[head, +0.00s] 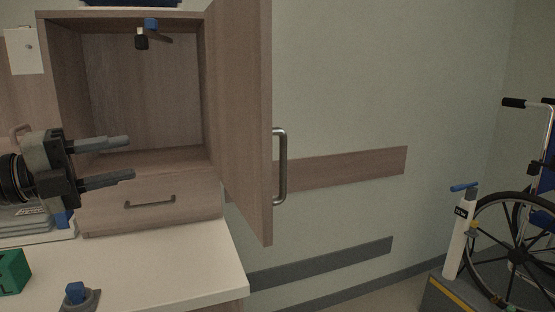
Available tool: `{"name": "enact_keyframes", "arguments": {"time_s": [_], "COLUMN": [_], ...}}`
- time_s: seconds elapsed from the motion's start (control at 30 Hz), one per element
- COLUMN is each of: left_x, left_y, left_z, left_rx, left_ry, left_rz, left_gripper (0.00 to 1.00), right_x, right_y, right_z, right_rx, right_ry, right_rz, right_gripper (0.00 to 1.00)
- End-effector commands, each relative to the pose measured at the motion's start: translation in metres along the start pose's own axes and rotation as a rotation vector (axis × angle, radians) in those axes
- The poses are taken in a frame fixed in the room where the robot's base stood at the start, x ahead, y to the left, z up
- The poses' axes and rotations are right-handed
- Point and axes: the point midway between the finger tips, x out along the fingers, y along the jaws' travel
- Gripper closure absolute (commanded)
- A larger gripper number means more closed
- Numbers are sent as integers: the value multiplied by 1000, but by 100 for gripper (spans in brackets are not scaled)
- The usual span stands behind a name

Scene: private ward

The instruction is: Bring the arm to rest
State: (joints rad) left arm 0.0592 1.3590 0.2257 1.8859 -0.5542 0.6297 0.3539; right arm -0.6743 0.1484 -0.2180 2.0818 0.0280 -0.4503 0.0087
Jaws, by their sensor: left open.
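My left gripper (131,158) comes in from the left edge, in front of the wooden cabinet (213,160). Its two grey fingers are apart and point right, with nothing between them. The cabinet's door (240,110) stands open toward me, with a metal handle (280,166) on its right side. My right arm and gripper are not in view.
A drawer (190,201) sits under the cabinet's open compartment. A wheelchair (517,250) stands at the far right. The wall area between is free.

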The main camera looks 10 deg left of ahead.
Motion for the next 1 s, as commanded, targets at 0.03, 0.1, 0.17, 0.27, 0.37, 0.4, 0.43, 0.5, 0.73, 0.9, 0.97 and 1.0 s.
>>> {"name": "enact_keyframes", "arguments": {"time_s": [0.03,0.1,0.17,0.27,0.37,0.4,0.43,0.5,0.73,0.9,0.97,1.0], "left_x": [5,9,10,8,4,3,2,0,1,4,4,4], "left_y": [44,96,141,212,276,298,315,348,404,412,412,412], "left_z": [-4,-9,-20,-47,-87,-106,-122,-162,-281,-319,-323,-324], "left_rx": [-164,-363,-526,-784,-1025,-1117,-1188,-1344,-1739,-1857,-1868,-1870], "left_ry": [-51,-147,-235,-387,-534,-589,-631,-721,-917,-963,-967,-967], "left_rz": [-65,-131,-164,-182,-162,-146,-131,-87,73,137,143,145], "left_gripper": [58,58,58,58,58,58,58,58,58,58,58,58], "right_x": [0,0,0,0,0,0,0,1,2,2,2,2], "right_y": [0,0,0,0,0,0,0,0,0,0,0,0], "right_z": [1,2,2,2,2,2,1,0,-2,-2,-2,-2], "right_rx": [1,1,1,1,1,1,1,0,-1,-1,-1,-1], "right_ry": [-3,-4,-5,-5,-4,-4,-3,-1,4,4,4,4], "right_rz": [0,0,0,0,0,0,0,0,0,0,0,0], "right_gripper": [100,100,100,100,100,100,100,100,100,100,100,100]}}
